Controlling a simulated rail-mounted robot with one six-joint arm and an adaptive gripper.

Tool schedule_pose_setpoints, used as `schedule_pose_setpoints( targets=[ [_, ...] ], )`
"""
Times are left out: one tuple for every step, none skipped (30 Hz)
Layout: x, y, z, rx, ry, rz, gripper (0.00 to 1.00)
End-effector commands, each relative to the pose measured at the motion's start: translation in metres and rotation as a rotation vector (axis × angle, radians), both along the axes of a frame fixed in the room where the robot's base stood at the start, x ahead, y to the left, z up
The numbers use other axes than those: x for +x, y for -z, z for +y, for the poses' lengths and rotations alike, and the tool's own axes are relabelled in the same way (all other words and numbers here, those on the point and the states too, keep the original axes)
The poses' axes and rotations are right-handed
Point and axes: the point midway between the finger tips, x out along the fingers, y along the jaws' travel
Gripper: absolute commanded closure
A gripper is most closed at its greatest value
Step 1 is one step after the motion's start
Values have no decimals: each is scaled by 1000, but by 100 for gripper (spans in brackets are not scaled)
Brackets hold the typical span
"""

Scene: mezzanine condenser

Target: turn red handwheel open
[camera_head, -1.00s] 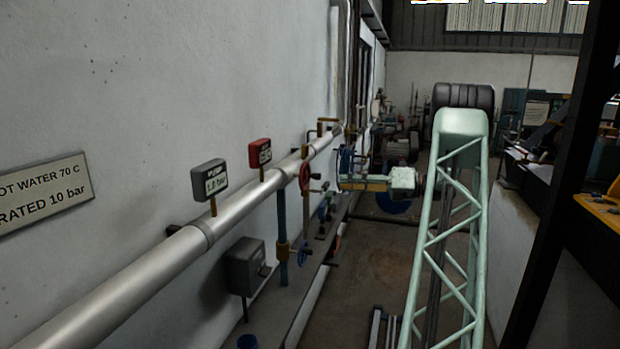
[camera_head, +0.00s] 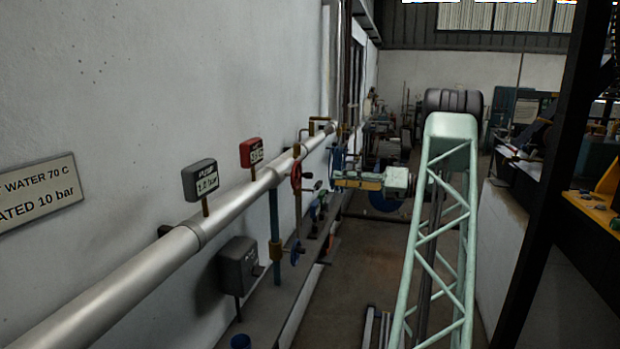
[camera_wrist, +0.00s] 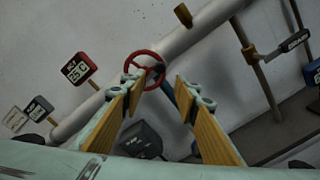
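The red handwheel (camera_head: 296,176) stands on the near side of the grey pipe, in the middle of the head view. In the wrist view the red handwheel (camera_wrist: 144,68) appears beyond my fingertips, nearer the left finger.
A large grey pipe (camera_head: 150,262) runs along the white wall. A grey gauge (camera_head: 200,180) and a red gauge (camera_head: 251,153) stand on it. The aisle floor (camera_head: 350,270) has free room.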

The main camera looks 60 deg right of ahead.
Motion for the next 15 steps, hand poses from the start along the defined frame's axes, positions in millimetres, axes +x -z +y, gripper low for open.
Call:
schedule_pose_setpoints(
  targets=[
    [5, 0, 2, 0, -1, 0, 72],
    [8, 0, 3, 0, -2, -1, 72],
    [12, 0, 5, 0, -3, 0, 72],
    [16, 0, 7, 0, -4, -1, 72],
    [19, 0, 8, 0, -4, -1, 72],
    [24, 0, 10, 0, -3, 0, 72],
    [27, 0, 11, 0, -3, 0, 72],
    [31, 0, 12, 0, -3, 0, 72],
    [36, 0, 14, 1, -2, 1, 72],
    [40, 0, 15, 1, -3, 0, 72],
    [44, 0, 17, 1, -3, 0, 72],
    [49, 0, 18, 0, -3, 0, 72],
    [52, 0, 19, 0, -3, 0, 72],
    [56, 0, 21, 0, -3, 0, 72],
    [61, 0, 23, 0, -3, 0, 72]
  ],
)
